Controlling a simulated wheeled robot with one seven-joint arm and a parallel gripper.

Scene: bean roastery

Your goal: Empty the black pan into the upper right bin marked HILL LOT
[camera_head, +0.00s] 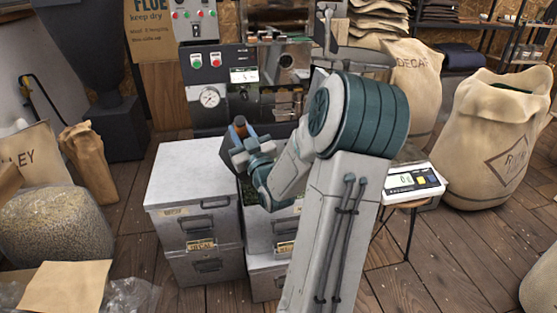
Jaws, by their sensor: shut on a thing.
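My gripper (243,146) is above the right-hand stack of grey bins, near the front of the roasting machine. It is shut on a dark, upright handle-like piece with an orange-brown tip (240,121), which looks like the black pan's handle. The pan's bowl is not clearly visible, so its tilt and contents cannot be told. The upper right bin (262,231) is below my gripper. Its top looks open, with dark green contents showing at the left edge. My arm hides much of this bin, and its label is too small to read surely.
The upper left bin (192,164) has a pale closed top. The roaster (211,121) stands close behind. A scale (413,180) on a stool is right of my arm.

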